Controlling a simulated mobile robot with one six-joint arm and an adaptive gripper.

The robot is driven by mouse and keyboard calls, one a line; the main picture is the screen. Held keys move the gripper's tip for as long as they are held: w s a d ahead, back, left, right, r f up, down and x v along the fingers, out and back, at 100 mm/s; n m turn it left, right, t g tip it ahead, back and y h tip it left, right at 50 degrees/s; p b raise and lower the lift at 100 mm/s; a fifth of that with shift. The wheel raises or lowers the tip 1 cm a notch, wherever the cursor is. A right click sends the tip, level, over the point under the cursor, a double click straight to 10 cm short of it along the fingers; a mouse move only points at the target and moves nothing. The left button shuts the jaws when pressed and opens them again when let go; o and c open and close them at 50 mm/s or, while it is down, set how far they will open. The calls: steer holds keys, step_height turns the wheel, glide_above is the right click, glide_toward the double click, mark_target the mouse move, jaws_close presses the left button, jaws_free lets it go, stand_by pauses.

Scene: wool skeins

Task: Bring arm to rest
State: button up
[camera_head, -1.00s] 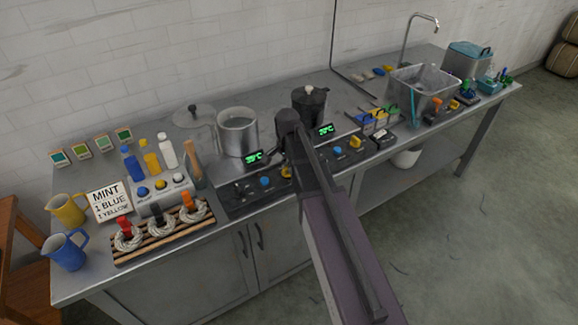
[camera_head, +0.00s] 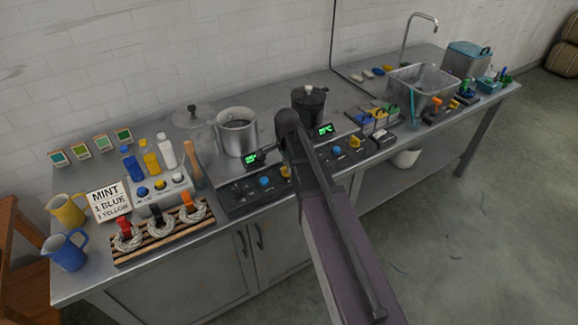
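My arm (camera_head: 335,235) reaches up from the lower right across the front of the counter. Its dark rounded joint (camera_head: 288,120) stands in front of the gap between the steel pot and the black lidded pot. I cannot make out gripper fingers anywhere, and nothing is seen held. The arm covers part of the burner controls behind it.
The steel counter (camera_head: 345,92) holds an open steel pot (camera_head: 237,139), a black lidded pot (camera_head: 309,104), a slatted rack (camera_head: 165,240) with several skeins, bottles, jugs and a sink basin (camera_head: 405,90).

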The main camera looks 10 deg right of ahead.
steer(key=o, duration=0.4)
steer(key=shift+w+a, duration=0.1)
steer(key=shift+r, duration=0.15)
